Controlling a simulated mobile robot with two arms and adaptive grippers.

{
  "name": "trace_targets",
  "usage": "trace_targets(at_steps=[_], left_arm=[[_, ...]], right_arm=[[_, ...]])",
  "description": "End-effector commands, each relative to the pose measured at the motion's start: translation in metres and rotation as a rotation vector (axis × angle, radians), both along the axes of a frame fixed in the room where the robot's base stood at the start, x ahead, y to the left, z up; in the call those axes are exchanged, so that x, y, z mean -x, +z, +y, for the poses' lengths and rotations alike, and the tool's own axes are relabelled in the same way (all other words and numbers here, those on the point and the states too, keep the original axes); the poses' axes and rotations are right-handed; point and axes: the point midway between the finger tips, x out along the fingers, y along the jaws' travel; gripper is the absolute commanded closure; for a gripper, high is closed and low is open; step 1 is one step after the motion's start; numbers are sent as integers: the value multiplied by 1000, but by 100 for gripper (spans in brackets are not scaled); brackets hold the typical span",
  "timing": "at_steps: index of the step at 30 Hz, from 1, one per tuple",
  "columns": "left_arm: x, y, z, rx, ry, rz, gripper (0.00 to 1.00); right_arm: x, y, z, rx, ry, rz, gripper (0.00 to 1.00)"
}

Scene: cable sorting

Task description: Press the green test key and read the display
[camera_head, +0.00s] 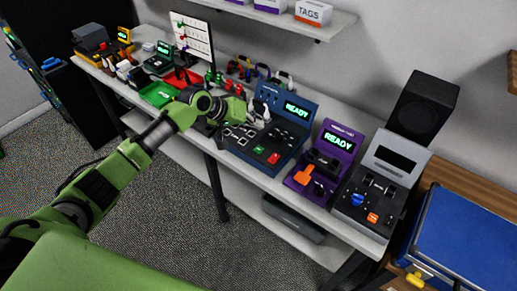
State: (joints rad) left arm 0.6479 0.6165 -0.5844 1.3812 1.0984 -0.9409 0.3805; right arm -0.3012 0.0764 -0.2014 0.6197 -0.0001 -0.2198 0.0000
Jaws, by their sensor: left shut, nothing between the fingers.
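A blue test console (296,129) stands on the bench right of centre. Its display (297,110) is lit and reads READY in green letters. A green key (258,150) sits on its lower front panel, with a red key (274,158) just to the right. My left gripper (260,111) reaches in from the left, shut and empty, over the upper left of this console. It is above and apart from the green key, and the key is in clear sight. Whether the fingers touch the console cannot be told. My right gripper is not in view.
A purple console (336,160), also showing READY, and a grey console (403,164) with a dark screen stand to the right. A black speaker (424,105) is behind them. Coiled cables (262,72), a green tray (158,94) and a white board (192,40) are left. A shelf overhangs the back.

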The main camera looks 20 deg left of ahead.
Motion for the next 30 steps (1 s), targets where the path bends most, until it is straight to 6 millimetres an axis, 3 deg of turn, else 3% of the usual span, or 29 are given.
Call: trace_targets(at_steps=[11,26,30], left_arm=[[0,-8,0,-1,0,0,100],[0,-69,0,-2,0,-2,100],[0,-82,0,-1,-1,0,100]], right_arm=[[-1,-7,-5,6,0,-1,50],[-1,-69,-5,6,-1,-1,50],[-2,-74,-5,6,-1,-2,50]])
